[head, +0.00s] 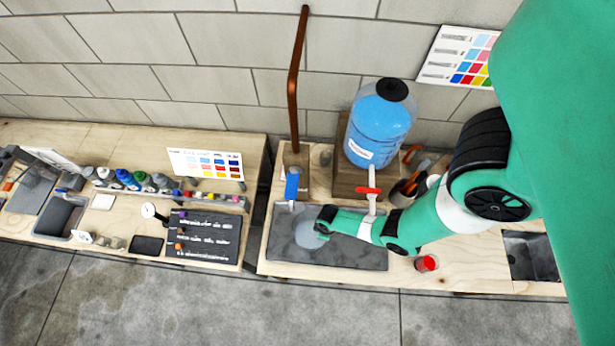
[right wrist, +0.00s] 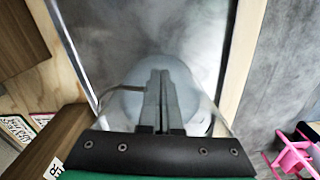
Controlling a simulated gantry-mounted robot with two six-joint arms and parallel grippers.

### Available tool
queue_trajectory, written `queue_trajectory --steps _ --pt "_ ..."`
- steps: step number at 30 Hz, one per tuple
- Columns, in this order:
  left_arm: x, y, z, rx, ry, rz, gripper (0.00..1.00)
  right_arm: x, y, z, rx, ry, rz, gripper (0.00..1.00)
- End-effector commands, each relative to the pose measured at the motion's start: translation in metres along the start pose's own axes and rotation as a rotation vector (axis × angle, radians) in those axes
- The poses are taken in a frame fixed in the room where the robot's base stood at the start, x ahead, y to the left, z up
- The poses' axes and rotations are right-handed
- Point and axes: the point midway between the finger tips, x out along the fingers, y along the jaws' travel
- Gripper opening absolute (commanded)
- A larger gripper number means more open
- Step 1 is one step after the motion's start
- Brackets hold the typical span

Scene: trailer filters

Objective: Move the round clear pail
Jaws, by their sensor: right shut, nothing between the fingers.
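The round clear pail (head: 306,236) stands on the grey tray (head: 362,256) on the wooden bench. It is translucent and hard to make out, and my right arm partly covers it in the head view. In the right wrist view the pail (right wrist: 128,104) lies behind and around my fingers, with a thin wire handle to the left. My right gripper (head: 322,228) is at the pail's right side, over its top. Its two fingers (right wrist: 160,74) are shut together with nothing between them. Whether they touch the pail I cannot tell. My left gripper is not in view.
A blue water jug (head: 381,125) on a wooden block (head: 345,180) stands behind the tray, with a red-handled tap (head: 368,190). A blue-handled valve (head: 292,185) hangs under a copper pipe (head: 293,95). A red jar (head: 427,264) stands right. The tray's right part is clear.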

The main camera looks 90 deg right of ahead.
Motion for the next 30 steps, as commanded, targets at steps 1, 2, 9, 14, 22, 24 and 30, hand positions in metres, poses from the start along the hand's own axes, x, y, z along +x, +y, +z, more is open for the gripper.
queue_trajectory --steps 1,2,9,14,22,24,30 --pt "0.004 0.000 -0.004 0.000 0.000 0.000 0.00 -0.003 -0.001 0.013 0.003 -0.009 -0.002 0.00" --pt "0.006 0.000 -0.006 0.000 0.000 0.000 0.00 -0.003 -0.001 0.020 0.003 -0.010 -0.002 0.00" --pt "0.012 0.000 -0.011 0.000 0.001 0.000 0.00 -0.002 -0.001 0.061 0.003 -0.006 -0.001 0.00" --pt "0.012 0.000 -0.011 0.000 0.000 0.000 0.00 -0.001 -0.001 0.066 0.000 -0.006 -0.001 0.00" --pt "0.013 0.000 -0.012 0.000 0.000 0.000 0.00 -0.003 -0.001 0.065 -0.001 -0.005 -0.001 0.00" --pt "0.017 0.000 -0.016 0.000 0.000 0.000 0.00 -0.008 -0.001 0.065 -0.002 -0.005 -0.001 0.00" --pt "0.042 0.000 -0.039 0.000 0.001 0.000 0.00 -0.044 -0.002 0.062 -0.011 -0.004 0.000 0.00"
